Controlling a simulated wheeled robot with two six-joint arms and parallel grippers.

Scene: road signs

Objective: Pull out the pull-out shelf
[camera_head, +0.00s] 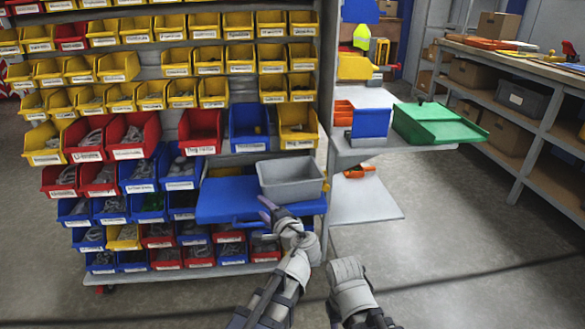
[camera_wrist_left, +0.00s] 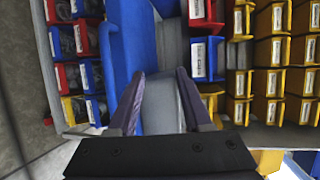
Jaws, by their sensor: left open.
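The pull-out shelf (camera_head: 225,190) is a flat blue board in the bin rack, level with the lower bins. A grey bin (camera_head: 290,180) sits on its right part. A thin blue bar (camera_head: 248,222), perhaps its handle, shows at the front edge. My left gripper (camera_head: 268,212) is at the shelf's front right, just below the grey bin, and looks empty. In the left wrist view the two fingers (camera_wrist_left: 160,100) are spread apart, with the blue shelf (camera_wrist_left: 125,40) and grey bin (camera_wrist_left: 162,108) beyond them. Contact cannot be told. The right gripper's fingers do not show.
Rows of yellow, red and blue bins (camera_head: 125,135) surround the shelf above, left and below. A side table (camera_head: 375,150) at the right holds a green tray (camera_head: 440,122). A workbench (camera_head: 510,65) stands further right. The floor (camera_head: 450,230) at the right is free.

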